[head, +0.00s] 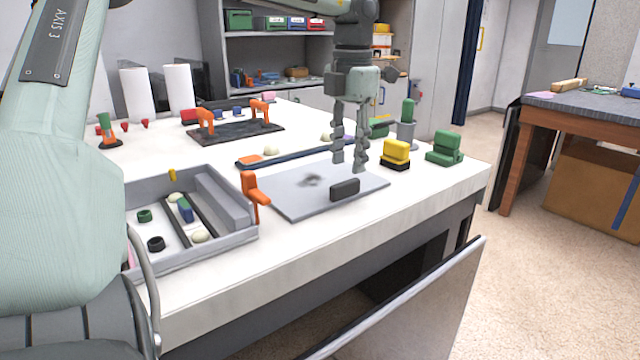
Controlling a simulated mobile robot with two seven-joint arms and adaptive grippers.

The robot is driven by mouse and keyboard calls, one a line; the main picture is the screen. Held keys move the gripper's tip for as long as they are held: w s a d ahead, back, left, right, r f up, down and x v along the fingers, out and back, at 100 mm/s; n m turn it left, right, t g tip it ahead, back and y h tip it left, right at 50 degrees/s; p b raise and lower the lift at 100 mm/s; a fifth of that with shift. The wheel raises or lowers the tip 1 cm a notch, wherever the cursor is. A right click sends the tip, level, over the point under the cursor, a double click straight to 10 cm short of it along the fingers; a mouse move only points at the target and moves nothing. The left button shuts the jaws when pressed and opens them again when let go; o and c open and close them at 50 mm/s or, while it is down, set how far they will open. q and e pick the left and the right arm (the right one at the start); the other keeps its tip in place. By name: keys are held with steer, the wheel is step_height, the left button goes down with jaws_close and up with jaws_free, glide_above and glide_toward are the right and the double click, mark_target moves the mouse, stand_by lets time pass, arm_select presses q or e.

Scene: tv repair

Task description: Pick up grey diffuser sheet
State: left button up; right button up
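The grey diffuser sheet (295,200) lies flat on the white workbench near its front right edge. A small black block (345,189) rests on the sheet near its front edge. A dark smudge, perhaps a shadow, shows on the middle of the sheet. My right gripper is not in view.
An orange clamp (254,193) stands at the sheet's left corner, beside a grey parts tray (215,256). A dark strip (295,153) lies behind the sheet. A yellow block (396,151) and a green block (444,147) stand to the right. A panel (410,310) leans in front of the bench.

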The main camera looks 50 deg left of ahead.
mark_target(345, 182)
arm_select(q)
steer(key=f, duration=0.5)
steer(key=shift+s+a, duration=0.1)
steer(key=shift+a, duration=0.2)
jaws_close()
steer(key=shift+r, duration=0.1)
